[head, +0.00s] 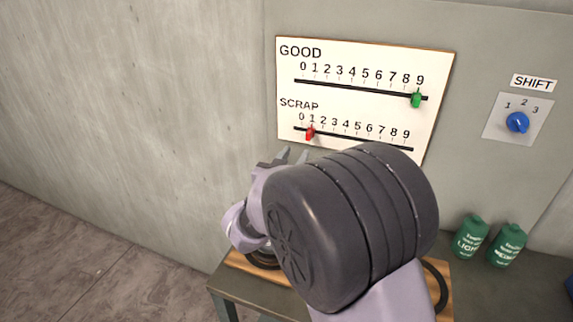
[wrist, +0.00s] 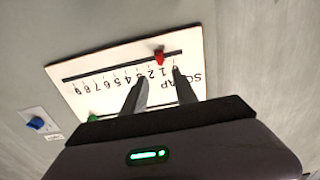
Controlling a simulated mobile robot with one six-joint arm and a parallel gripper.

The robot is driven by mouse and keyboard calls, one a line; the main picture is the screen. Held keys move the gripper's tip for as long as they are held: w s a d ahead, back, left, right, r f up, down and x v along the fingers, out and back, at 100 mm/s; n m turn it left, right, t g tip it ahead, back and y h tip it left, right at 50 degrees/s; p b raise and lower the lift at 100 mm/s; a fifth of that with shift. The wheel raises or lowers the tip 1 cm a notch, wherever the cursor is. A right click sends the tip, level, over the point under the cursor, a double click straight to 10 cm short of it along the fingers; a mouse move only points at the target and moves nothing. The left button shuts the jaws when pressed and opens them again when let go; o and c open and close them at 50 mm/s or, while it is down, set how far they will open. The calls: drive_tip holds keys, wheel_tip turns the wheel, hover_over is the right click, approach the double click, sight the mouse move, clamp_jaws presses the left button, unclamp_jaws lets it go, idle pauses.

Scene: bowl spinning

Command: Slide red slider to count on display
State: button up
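The red slider (head: 310,133) sits on the lower SCRAP track (head: 370,142), near the 1 mark, on a white board (head: 440,75) on the wall. In the wrist view the red slider (wrist: 159,57) shows upside down, just beyond my fingertips. My gripper (head: 287,156) is below the slider in the head view, partly hidden by my arm. In the wrist view my gripper (wrist: 160,76) has its two fingers apart, with nothing between them, pointing at the board. The slider appears between their lines. No count display is recognisable in either view.
The green slider (head: 416,99) sits near 9 on the upper GOOD track. A blue SHIFT knob (head: 517,122) is on the right. Two green bottles (head: 472,237) (head: 508,245) stand at lower right.

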drive_tip(key=v, duration=0.6)
drive_tip(key=shift+s, duration=0.3)
drive_tip(key=s+d+r+g+y, duration=0.5)
drive_tip(key=s+d+r+y, duration=0.1)
drive_tip(key=s+y, duration=0.25)
drive_tip(key=s+d+f+g, duration=0.2)
drive_tip(key=s, duration=0.5)
drive_tip(key=s+d+f+g, duration=0.2)
drive_tip(key=s+d+f, duration=0.1)
drive_tip(key=s, duration=0.5)
drive_tip(key=s+d+f+g, duration=0.2)
drive_tip(key=s, duration=0.5)
drive_tip(key=shift+s+d+f+m+h, duration=0.25)
drive_tip(key=shift+s+d+m+h, duration=0.05)
drive_tip(key=shift+m+h, duration=0.15)
